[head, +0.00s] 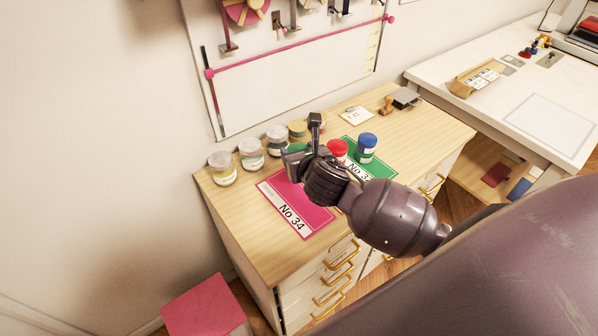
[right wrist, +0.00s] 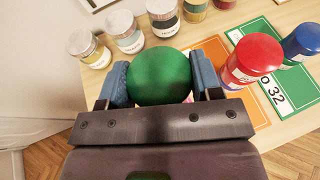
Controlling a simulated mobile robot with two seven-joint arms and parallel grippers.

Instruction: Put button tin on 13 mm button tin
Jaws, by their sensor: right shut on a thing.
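My right gripper (right wrist: 160,82) is shut on a round tin with a green lid (right wrist: 160,75), with one finger on each side. In the head view the green tin (head: 296,147) is mostly hidden by the gripper, near the far end of the pink No 34 card (head: 312,221). Several clear tins stand in a row along the wall behind it, among them a yellowish one (head: 222,170), a pale blue one (head: 252,155) and a dark-banded one (right wrist: 163,17). Their labels are too small to read, so I cannot tell which is the 13 mm tin. My left gripper is out of view.
A red-lidded tin (right wrist: 252,62) and a blue-lidded tin (head: 366,148) stand to the right on cards, one of them green (head: 385,165). A stamp (head: 387,105) and a white label card (head: 355,116) lie farther back. The near left of the wooden top (head: 245,222) is clear.

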